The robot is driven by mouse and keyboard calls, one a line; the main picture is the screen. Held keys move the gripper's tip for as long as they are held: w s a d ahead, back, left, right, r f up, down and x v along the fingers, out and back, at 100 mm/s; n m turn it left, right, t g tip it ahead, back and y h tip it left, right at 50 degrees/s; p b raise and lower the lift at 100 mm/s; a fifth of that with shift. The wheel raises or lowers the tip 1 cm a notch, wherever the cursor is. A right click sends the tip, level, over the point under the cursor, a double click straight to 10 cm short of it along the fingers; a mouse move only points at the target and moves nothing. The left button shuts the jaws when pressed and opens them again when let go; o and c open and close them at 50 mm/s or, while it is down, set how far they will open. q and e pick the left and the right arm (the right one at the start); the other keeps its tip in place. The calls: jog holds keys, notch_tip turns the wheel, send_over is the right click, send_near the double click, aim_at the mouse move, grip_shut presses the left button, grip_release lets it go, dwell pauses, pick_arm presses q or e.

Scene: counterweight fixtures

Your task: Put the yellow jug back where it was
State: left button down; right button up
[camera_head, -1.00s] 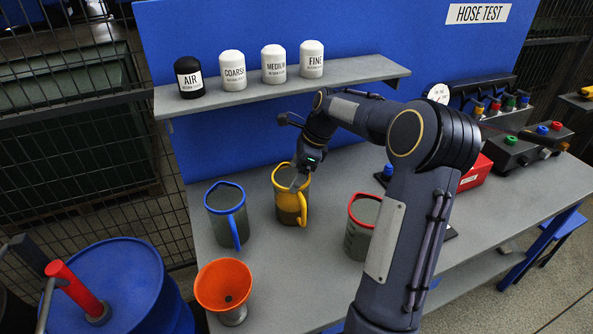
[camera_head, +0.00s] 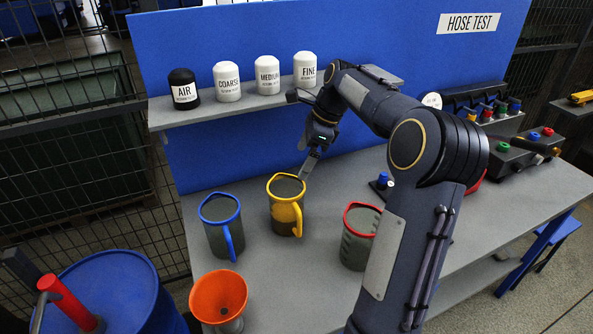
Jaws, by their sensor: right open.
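My right gripper (camera_head: 307,172) is above and just right of the yellow jug's rim, pointing down, open and holding nothing. It appears apart from the jug. The red-rimmed jug is partly hidden by my right arm. My left gripper is not in view.
An orange funnel (camera_head: 218,297) stands at the bench's front left. A shelf (camera_head: 276,101) behind carries black AIR (camera_head: 184,90) and white COARSE, MEDIUM and FINE canisters. A blue drum (camera_head: 98,296) stands left of the bench. Boxes with coloured knobs (camera_head: 519,152) sit at the right.

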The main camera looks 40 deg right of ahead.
jog(key=s+a+r+n+t, duration=0.1)
jog(key=s+a+r+n, duration=0.3)
jog(key=s+a+n, duration=0.75)
jog(key=s+a+f+n+t, duration=0.1)
jog(key=s+a+f+n, duration=0.8)
jog(key=s+a+n, duration=0.2)
jog(key=shift+s+a+f+n+t, duration=0.3)
jog(key=shift+s+a+n+t, duration=0.1)
jog(key=shift+a+n, duration=0.6)
jog(key=shift+c, duration=0.3)
